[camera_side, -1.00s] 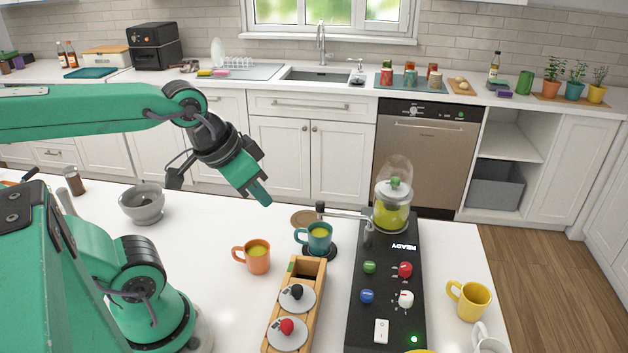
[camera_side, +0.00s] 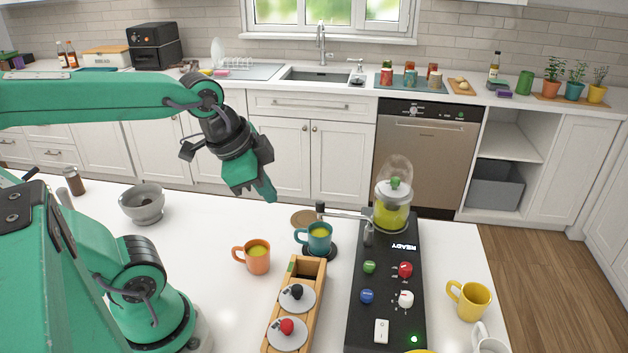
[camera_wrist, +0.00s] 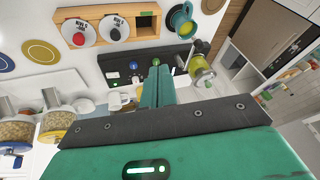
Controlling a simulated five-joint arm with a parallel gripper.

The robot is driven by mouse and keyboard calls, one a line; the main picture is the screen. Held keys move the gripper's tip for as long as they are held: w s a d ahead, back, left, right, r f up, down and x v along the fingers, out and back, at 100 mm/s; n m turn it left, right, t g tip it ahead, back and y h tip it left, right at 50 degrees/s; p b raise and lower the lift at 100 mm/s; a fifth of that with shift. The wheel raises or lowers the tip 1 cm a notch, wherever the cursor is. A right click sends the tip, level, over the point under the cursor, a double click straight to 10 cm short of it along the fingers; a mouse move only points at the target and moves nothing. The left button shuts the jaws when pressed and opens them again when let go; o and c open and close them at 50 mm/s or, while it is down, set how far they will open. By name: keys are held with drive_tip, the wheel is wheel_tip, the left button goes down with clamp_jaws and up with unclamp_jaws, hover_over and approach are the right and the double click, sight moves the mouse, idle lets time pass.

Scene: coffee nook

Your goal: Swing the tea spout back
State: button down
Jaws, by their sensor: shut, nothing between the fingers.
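The tea spout (camera_side: 343,213) is a metal arm with a dark knob at its left end. It reaches left from a post on the black tea machine (camera_side: 387,278), over the teal mug (camera_side: 318,238). The mug stands on a dark round pad and holds yellow-green tea. The glass tea vessel (camera_side: 393,205) with green liquid stands at the machine's far end. My gripper (camera_side: 269,194) is shut and empty, in the air left of the spout and apart from it. In the wrist view my shut fingers (camera_wrist: 159,84) point toward the machine; the spout is hard to make out there.
An orange mug (camera_side: 257,257) with tea stands left of the teal mug. A wooden rack (camera_side: 310,284) with two round lids lies left of the machine. A yellow mug (camera_side: 468,300) stands to its right. The air above the counter's left middle is clear.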

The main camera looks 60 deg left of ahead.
drive_tip(key=w+a+f+m+g, duration=0.1)
drive_tip(key=w+m, duration=0.2)
drive_tip(key=m, duration=0.9)
drive_tip(key=w+a+m+g, duration=0.1)
drive_tip(key=w+m, duration=0.3)
drive_tip(key=m, duration=0.9)
drive_tip(key=shift+f, duration=0.35)
drive_tip(key=shift+f, duration=0.15)
drive_tip(key=w+a+f, duration=0.2)
drive_tip(key=w+f, duration=0.3)
drive_tip(key=f, duration=0.4)
drive_tip(key=shift+w+a+f, duration=0.2)
drive_tip(key=shift+w+a, duration=0.15)
drive_tip(key=shift+w, duration=0.05)
